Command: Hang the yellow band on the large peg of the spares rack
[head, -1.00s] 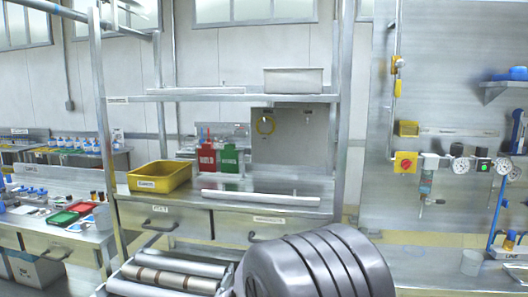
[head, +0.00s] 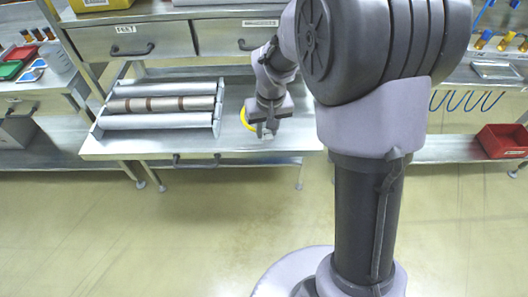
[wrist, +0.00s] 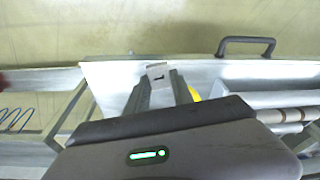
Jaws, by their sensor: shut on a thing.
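My gripper (head: 266,132) is low over the right part of the steel bench top, beside the roller unit. In the wrist view the fingers of my gripper (wrist: 160,90) are closed around a pale tag (wrist: 157,70) with a dark mark like an L. The yellow band (head: 246,119) shows as a curved piece at the left of my gripper. In the wrist view a bit of the yellow band (wrist: 193,93) shows beside the right finger. Most of the band is hidden behind the gripper.
A roller unit (head: 160,87) lies on the bench top (head: 235,145) left of my gripper. Drawers with black handles (head: 131,50) are behind it. A red bin (head: 503,140) stands on a low shelf at right. The floor in front is clear.

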